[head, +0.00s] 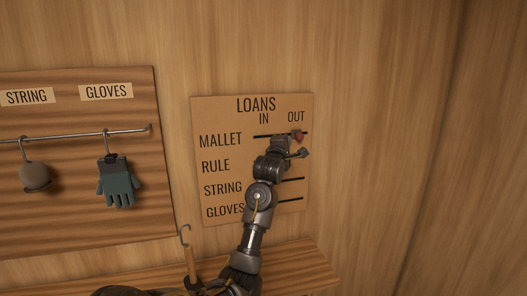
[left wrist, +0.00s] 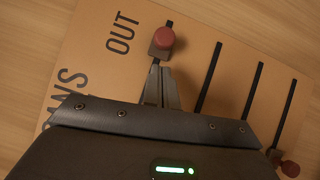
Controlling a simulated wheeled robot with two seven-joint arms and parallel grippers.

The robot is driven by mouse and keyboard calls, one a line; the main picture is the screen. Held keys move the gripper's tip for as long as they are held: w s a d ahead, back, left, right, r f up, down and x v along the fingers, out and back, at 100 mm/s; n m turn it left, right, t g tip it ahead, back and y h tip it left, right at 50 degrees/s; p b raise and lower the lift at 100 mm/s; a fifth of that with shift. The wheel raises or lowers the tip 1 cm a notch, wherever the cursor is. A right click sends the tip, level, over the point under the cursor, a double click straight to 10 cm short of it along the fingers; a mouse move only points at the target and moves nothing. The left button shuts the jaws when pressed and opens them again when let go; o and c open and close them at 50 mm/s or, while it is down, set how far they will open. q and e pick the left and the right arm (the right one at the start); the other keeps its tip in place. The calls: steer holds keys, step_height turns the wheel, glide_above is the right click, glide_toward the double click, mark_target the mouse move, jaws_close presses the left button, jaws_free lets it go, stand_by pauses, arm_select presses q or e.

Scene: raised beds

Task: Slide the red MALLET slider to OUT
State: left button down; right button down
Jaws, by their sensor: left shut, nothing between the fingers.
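The LOANS board (head: 222,112) is upright on the wooden wall. The red MALLET slider (head: 298,136) is in the top slot, under the word OUT, with a short bit of slot beyond it. In the left wrist view the slider (left wrist: 163,39) is a red knob on a dark block, beside OUT. My left gripper (head: 291,144) is at the slider, on its IN side. Its shut, empty fingers (left wrist: 161,76) are just below the slider in the wrist view; I cannot tell whether they touch. My arm hides part of the lower rows. My right gripper is not in view.
Other slots for RULE, STRING and GLOVES lie below. Another red knob (left wrist: 289,168) shows at the wrist view's lower right. A tool panel (head: 70,160) with a glove (head: 117,185) hangs at left. A wooden ledge (head: 300,272) runs below the board.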

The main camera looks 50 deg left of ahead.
arm_select(q)
steer(key=a+r+b+v, duration=0.1)
steer(key=b+v, duration=0.3)
steer(key=v, duration=0.7)
steer(key=shift+s+f, duration=0.4)
steer(key=shift+s, duration=0.05)
steer(key=shift+w+d, duration=0.1)
